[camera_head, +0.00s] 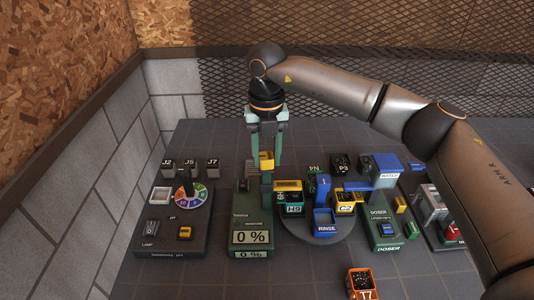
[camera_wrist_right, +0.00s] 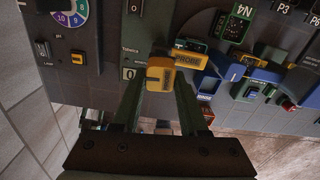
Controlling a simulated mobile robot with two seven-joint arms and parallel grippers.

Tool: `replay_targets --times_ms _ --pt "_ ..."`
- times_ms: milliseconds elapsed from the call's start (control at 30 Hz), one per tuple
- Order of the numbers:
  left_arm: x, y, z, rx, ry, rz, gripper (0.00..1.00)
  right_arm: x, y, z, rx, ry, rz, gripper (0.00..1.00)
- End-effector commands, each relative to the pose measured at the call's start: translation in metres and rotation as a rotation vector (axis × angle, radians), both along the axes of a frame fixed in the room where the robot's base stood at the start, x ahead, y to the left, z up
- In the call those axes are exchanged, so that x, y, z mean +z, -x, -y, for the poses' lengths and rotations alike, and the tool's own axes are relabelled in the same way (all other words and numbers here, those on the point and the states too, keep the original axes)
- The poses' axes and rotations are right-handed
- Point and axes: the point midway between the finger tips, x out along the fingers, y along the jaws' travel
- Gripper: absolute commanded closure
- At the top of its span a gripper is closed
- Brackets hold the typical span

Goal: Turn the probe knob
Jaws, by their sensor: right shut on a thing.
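The green meter unit (camera_head: 240,210) stands left of centre and its displays read 0 %. My right gripper (camera_head: 266,160) reaches down over its back right part, fingers pointing down. Between the fingers is the yellow probe knob (camera_head: 266,157), which also shows in the right wrist view (camera_wrist_right: 160,74). The right gripper (camera_wrist_right: 158,88) is shut on it, one finger on each side. Its lower part is partly hidden by the fingers. My left gripper is not in view.
A dark panel with a coloured dial (camera_head: 191,194) and a lamp switch (camera_head: 150,227) is at left. A round tray (camera_head: 316,237) with several labelled cups is at right, close to the gripper. A green doser (camera_head: 382,239) stands beyond it. An orange cup (camera_head: 361,283) is in front.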

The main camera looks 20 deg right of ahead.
Motion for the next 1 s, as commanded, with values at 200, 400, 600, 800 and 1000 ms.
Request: replay_targets --times_ms 200,400,600,800,1000 --pt "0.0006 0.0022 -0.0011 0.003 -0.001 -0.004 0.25 0.0010 -0.0007 -0.0008 -0.206 0.000 0.001 1.00" --pt "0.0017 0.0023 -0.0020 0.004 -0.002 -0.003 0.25 0.0008 -0.0011 -0.0013 -0.377 0.001 0.002 1.00" --pt "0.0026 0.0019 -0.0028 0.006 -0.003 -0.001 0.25 0.0009 -0.0014 -0.0018 -0.510 0.001 0.002 1.00" --pt "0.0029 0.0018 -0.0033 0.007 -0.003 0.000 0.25 0.0010 -0.0017 -0.0020 -0.595 0.000 0.002 1.00" --pt "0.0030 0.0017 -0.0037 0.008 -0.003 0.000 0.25 0.0010 -0.0019 -0.0021 -0.634 0.000 0.002 1.00"
